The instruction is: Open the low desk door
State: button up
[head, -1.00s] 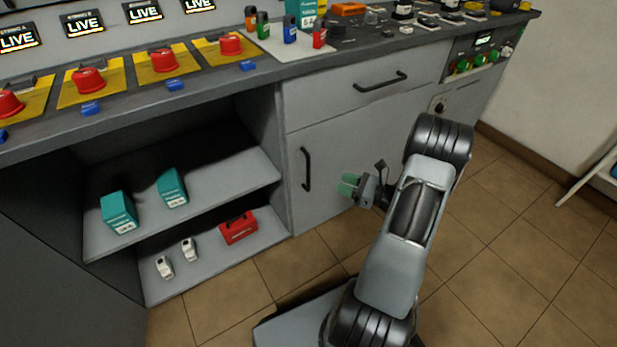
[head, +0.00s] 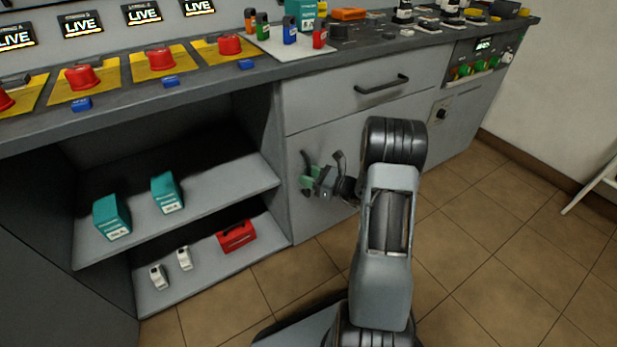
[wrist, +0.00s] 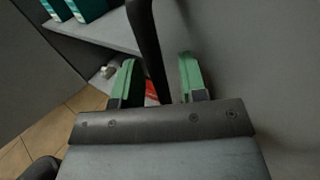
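The low desk door (head: 347,142) is a grey panel under the drawer and looks shut. Its black vertical bar handle (head: 305,158) is near the door's left edge, and its lower part is hidden by my gripper in the head view. My gripper (head: 308,182) is at the handle with its green fingers. In the wrist view the handle (wrist: 149,50) runs between the two green fingertips of my gripper (wrist: 159,75). The fingers are apart, with a visible gap on the right side of the handle. Whether the left finger touches it I cannot tell.
Left of the door is an open shelf (head: 240,187) with teal boxes (head: 166,192), a red case (head: 236,236) and white items. A drawer (head: 330,100) with a black handle is above. The worktop holds red buttons and bottles. Tiled floor (head: 470,240) is clear on the right.

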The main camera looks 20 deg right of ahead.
jog(key=shift+c, duration=0.5)
grip_shut()
